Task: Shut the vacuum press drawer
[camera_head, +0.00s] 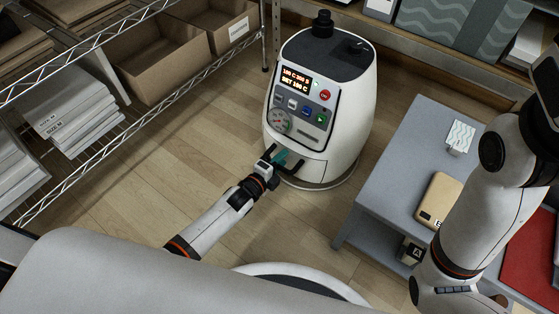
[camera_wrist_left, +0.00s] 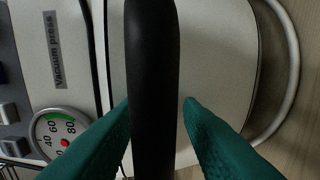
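The vacuum press (camera_head: 322,100) is a white rounded machine with a dark top, standing on the floor; its label shows in the left wrist view (camera_wrist_left: 60,48). The white drawer front (camera_wrist_left: 215,60) is low on it, with a black handle (camera_wrist_left: 153,60). A dark seam runs beside the front; I cannot tell how far the drawer stands out. My left gripper (camera_head: 279,157) is at the handle. Its teal fingers lie on either side of the handle, with a small gap at the right finger, so it looks open around it. My right gripper is out of view.
A wire shelf with cardboard boxes (camera_head: 150,55) is at the left. The wooden floor before the press is clear.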

